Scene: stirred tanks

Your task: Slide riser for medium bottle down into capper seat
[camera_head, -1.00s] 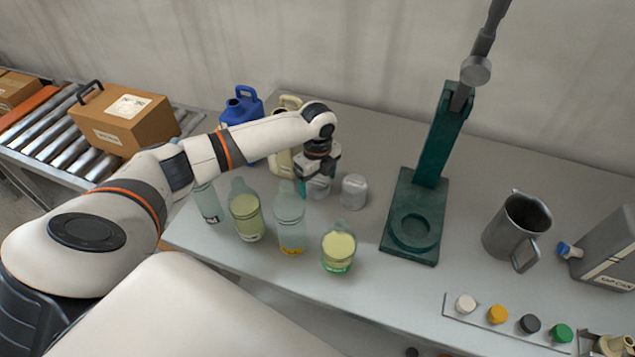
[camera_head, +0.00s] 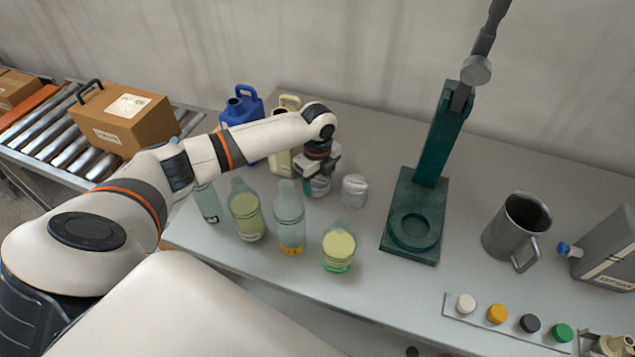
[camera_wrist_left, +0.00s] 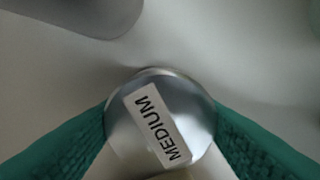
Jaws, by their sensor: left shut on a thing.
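The riser for medium bottle (camera_wrist_left: 158,115) is a silvery round piece with a white label reading MEDIUM in the left wrist view. My left gripper (camera_head: 317,182) is shut on it, with a green finger pad on either side. In the head view the riser shows low between the fingers, partly hidden by the gripper; I cannot tell whether it touches the table. The capper (camera_head: 432,150) is a dark green stand with a tall post and a lever. Its round seat (camera_head: 414,231) in the base is empty. My right gripper is not in view.
A second silvery riser (camera_head: 353,191) stands just right of my left gripper. Several bottles (camera_head: 290,220) stand in front of it. Blue (camera_head: 242,106) and cream jugs are behind. A metal pitcher (camera_head: 512,235) and a row of caps (camera_head: 497,314) lie to the right.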

